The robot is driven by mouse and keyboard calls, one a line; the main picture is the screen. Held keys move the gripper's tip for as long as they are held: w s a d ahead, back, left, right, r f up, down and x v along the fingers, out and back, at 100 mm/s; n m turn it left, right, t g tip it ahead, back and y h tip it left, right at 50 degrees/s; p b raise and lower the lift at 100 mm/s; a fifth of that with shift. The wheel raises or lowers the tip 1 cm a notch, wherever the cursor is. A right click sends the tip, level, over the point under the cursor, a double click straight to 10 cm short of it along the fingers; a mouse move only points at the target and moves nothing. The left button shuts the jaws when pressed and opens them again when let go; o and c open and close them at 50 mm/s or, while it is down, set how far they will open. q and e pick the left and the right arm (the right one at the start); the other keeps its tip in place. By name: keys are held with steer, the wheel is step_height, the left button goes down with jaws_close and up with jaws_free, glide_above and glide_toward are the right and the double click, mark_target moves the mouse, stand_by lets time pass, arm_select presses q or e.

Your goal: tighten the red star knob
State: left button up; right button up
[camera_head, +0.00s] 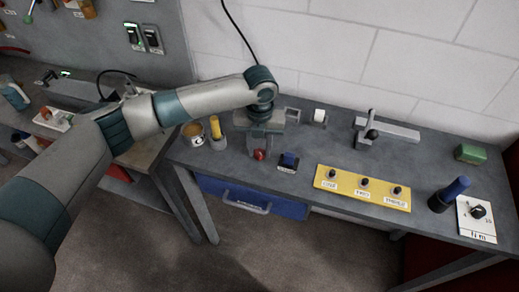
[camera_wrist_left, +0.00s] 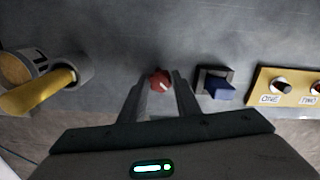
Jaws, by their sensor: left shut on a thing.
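The red star knob (camera_head: 259,155) stands near the front edge of the bench, left of the blue block. In the left wrist view the knob (camera_wrist_left: 160,80) sits between the fingertips of my left gripper (camera_wrist_left: 160,88), which is shut on it. In the head view my left gripper (camera_head: 260,146) points down at the knob from above, and the wrist hides part of the bench behind it. My right gripper is in neither view.
A blue block in a dark holder (camera_head: 288,162) is close on the right. A yellow panel with black knobs (camera_head: 362,187) lies further right. A can (camera_head: 193,135) and a yellow-handled tool (camera_head: 216,128) stand left. A blue drawer (camera_head: 250,199) hangs below.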

arm_select(q)
steer(key=m+b, duration=0.1)
steer(key=m, duration=0.3)
steer(key=shift+w+m, duration=0.1)
steer(key=shift+m, duration=0.3)
steer(key=m+b, duration=0.1)
steer(key=m, duration=0.3)
steer(key=shift+d+b, duration=0.1)
steer(key=shift+b, duration=0.25)
steer(key=shift+r+m, duration=0.1)
steer(key=shift+m, duration=0.2)
steer(key=o, duration=1)
steer(key=shift+o, duration=0.2)
